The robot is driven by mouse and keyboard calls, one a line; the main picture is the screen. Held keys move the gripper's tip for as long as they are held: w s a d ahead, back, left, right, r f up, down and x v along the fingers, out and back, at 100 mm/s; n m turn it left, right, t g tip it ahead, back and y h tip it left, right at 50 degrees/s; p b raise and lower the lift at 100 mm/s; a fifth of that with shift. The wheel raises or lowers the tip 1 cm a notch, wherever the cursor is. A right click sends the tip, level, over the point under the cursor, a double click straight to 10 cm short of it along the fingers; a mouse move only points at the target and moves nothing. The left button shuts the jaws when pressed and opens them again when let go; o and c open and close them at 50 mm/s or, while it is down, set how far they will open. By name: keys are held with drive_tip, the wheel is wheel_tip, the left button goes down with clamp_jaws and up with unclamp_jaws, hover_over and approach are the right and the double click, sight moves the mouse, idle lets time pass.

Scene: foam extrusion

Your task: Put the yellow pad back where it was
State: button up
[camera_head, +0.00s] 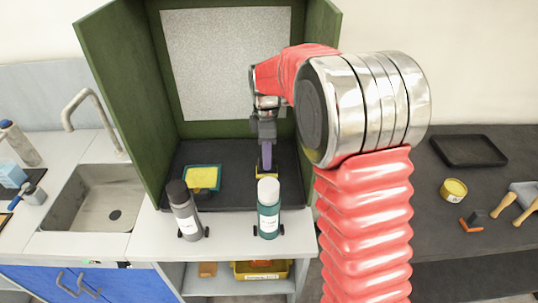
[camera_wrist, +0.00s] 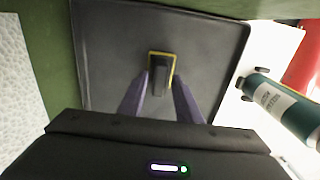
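A pad with a yellow rim and a dark block-like grip (camera_wrist: 160,75) lies on the dark mat (camera_wrist: 105,35) in the wrist view. In the head view its yellow edge (camera_head: 274,173) shows beneath my gripper, partly hidden by it. My gripper (camera_head: 267,166) points down over this pad. In the wrist view its two purple fingers (camera_wrist: 160,88) are apart, one on each side of the pad's dark grip; I cannot tell whether they touch it. A second yellow piece (camera_head: 202,177) lies in a teal tray (camera_head: 187,187) to the left on the same mat.
A grey bottle (camera_head: 184,212) and a teal bottle (camera_head: 268,210) stand on the front ledge of the green booth (camera_head: 118,80). The booth walls rise left, right and behind. A sink (camera_head: 95,200) is at left; a dark counter with a tray (camera_head: 468,151) and a yellow tin (camera_head: 453,190) is at right.

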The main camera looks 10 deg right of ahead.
drive_tip(key=shift+o, duration=0.4)
drive_tip(key=shift+r, duration=0.1)
wheel_tip(320, 180, up, 12)
idle(0.4)
idle(0.5)
